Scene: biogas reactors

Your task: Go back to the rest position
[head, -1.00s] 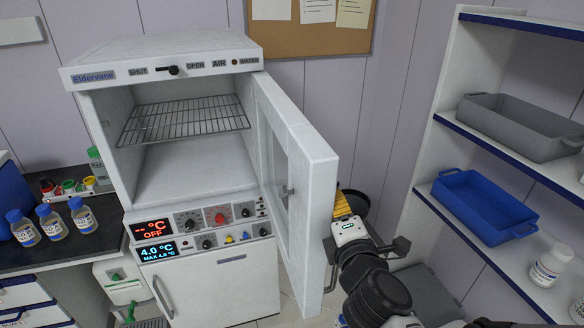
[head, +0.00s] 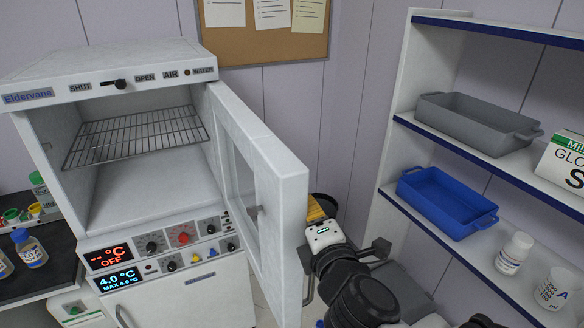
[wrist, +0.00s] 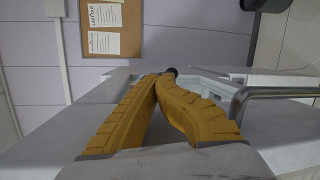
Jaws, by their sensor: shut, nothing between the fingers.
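My gripper (wrist: 157,78) is shut, its two yellow fingers meeting at the tips with nothing between them in the wrist view. In the head view a piece of my gripper (head: 315,210) shows as yellow just behind the free edge of the open incubator door (head: 285,200); the fingertips are hidden there. My arm reaches up from the lower right to the door's right side. I cannot tell if the fingers touch the door. The incubator (head: 150,190) stands with its door swung open to the right, its chamber empty except for a wire rack (head: 135,135).
Blue-capped bottles (head: 30,250) stand on the dark counter at left. A cork board (head: 262,48) hangs behind.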

